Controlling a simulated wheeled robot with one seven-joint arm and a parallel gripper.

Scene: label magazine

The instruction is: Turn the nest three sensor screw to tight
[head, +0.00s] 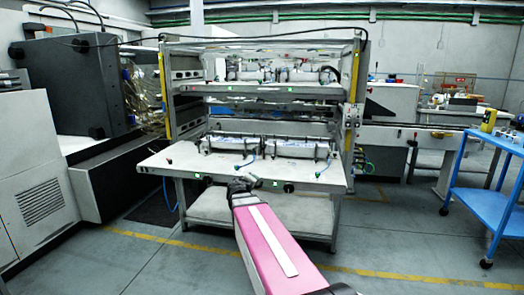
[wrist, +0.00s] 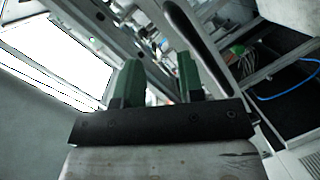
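My gripper (wrist: 158,72) shows two green fingers standing apart in the wrist view, with nothing held between them. In the head view my gripper (head: 243,184) is small and dark at the front edge of the white machine table (head: 220,173).
Two long grey units (head: 265,146) lie across the back of the table, under an upper shelf (head: 262,90). A blue cart (head: 490,185) stands at the right. A dark machine (head: 75,85) stands at the left. The floor in front is free, crossed by a yellow line (head: 400,276).

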